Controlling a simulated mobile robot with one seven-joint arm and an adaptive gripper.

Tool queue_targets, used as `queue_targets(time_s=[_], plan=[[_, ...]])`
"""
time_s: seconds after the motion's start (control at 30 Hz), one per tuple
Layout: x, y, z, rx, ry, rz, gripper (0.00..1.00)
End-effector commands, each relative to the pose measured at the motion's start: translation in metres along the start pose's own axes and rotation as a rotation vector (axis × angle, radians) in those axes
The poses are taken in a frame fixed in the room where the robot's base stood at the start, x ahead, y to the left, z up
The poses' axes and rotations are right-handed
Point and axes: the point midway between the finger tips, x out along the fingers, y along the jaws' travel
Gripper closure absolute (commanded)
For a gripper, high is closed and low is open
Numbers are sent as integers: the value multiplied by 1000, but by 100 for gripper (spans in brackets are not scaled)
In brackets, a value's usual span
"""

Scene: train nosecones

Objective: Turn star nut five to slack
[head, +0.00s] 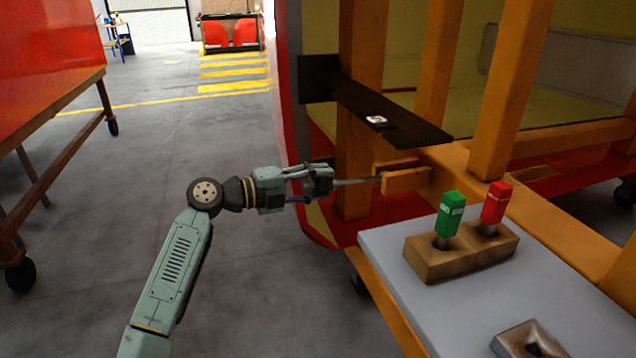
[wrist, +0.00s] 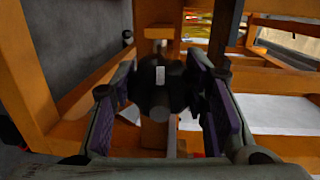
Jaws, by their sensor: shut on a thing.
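My gripper (head: 318,181) reaches in from the left to the orange frame, level with a thin rod (head: 355,182) that runs into a small orange block (head: 405,180). In the wrist view my gripper's purple-padded fingers (wrist: 165,92) stand on both sides of a black star nut (wrist: 158,86) with a white mark on its face. The gripper is shut on this nut. Its number cannot be read. In the head view the nut is mostly lost among the dark fingers.
A dark bracket plate (head: 385,112) with a white label juts out just above the rod. Orange posts (head: 362,60) stand close behind. A grey-topped cart (head: 400,270) at lower right carries a wooden block (head: 462,255) with green and red handles.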

Motion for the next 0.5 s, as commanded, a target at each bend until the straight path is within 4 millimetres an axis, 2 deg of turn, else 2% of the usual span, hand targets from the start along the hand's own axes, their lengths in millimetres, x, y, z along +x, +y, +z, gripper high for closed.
queue_targets(time_s=[0.13, 0.17, 0.43, 0.5], plan=[[0, 0, 0, -2, -1, -1, 87], [0, 0, 0, -1, -1, -1, 57], [0, 0, 0, 0, 0, -1, 39], [0, 0, 0, 0, 0, 0, 38]])
